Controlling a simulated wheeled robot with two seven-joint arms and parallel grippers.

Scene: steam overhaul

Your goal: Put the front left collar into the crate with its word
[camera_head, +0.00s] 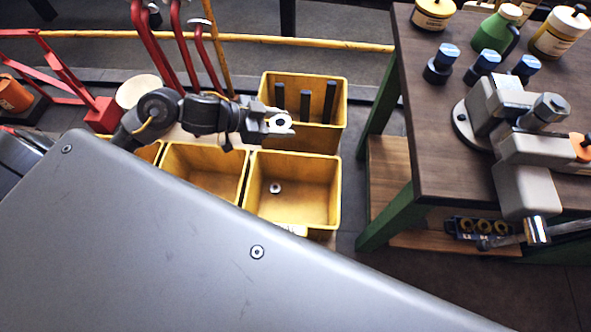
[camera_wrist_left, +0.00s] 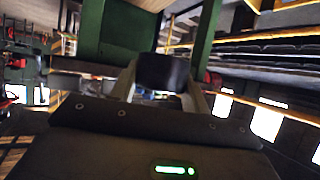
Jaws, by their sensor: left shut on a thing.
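My left gripper (camera_head: 280,122) is shut on a collar (camera_head: 284,120), a small ring with a pale face and dark hole. In the left wrist view the collar (camera_wrist_left: 163,72) looks like a dark short cylinder between the fingers. In the head view it is above the yellow crates, near the front rim of the rear crate (camera_head: 340,115). The front right crate (camera_head: 325,205) holds one small pale ring (camera_head: 275,188). The middle crate (camera_head: 212,180) shows no contents. A left crate (camera_head: 150,152) is mostly hidden. I cannot read any crate's word. My right gripper is not in view.
A workbench (camera_head: 425,100) with green legs stands right of the crates, bearing a grey vise-like device (camera_head: 520,150), blue-topped parts and bottles. Several dark bars (camera_head: 304,105) stand in the rear crate. Red levers (camera_head: 180,45) rise behind my left arm.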

